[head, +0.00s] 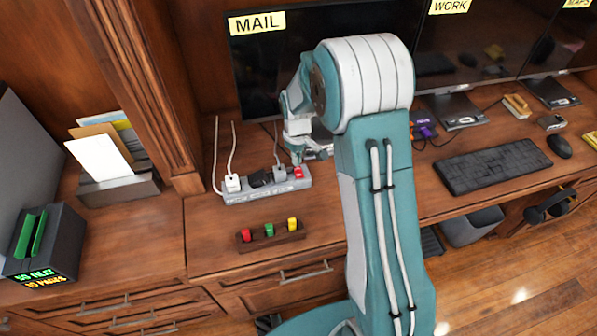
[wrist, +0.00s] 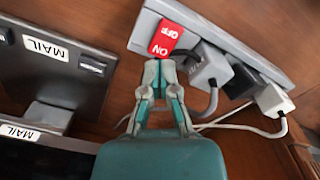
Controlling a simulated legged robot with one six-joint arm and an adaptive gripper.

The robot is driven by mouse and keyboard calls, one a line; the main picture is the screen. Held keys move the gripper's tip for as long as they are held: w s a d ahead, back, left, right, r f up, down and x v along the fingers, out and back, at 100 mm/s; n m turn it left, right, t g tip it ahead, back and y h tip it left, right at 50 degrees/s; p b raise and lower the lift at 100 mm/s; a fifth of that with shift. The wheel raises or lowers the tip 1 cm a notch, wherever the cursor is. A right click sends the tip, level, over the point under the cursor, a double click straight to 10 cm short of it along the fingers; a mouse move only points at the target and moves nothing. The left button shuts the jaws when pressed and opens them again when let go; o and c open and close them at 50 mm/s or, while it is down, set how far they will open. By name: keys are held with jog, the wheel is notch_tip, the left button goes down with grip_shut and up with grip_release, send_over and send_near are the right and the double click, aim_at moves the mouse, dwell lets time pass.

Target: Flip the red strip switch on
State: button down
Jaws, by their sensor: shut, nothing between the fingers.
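A grey power strip (head: 262,191) lies on the wooden desk, and it fills the upper part of the wrist view (wrist: 205,31). Its red switch (head: 299,173) is at the strip's right end in the head view. In the wrist view the red switch (wrist: 167,37) reads OFF at its far end and ON at the end nearest my fingertips. I cannot tell which way it is tipped. My gripper (wrist: 160,68) is shut and empty, its tips right at the ON end. Whether they touch it is unclear. In the head view my gripper (head: 297,162) is just behind the switch.
Plugs with cords (head: 233,183) fill the strip's other sockets. A small wooden holder with red, green and yellow pieces (head: 269,236) stands in front. The MAIL monitor (head: 262,70) rises behind. A keyboard (head: 492,166) lies to the right. The desk left of the holder is clear.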

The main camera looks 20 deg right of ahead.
jog(key=shift+f, duration=1.25)
dwell(0.8)
jog(key=shift+r, duration=3.5)
jog(key=shift+r, duration=0.15)
notch_tip(320, 180, up, 8)
jog(key=m+t, duration=0.1)
send_over(297, 168)
jog(key=s, duration=0.5)
jog(key=s+r+m+t, duration=0.2)
jog(key=s+r, duration=0.4)
jog(key=r, duration=0.1)
jog(key=s+r+m+t, duration=0.1)
jog(key=s+r, duration=0.1)
jog(key=s, duration=0.6)
jog(key=s+r+m+t, duration=0.1)
jog(key=s+r+m, duration=0.1)
jog(key=s, duration=0.6)
jog(key=shift+s+r+t, duration=0.3)
jog(key=shift+s+r, duration=0.1)
jog(key=shift+r, duration=0.25)
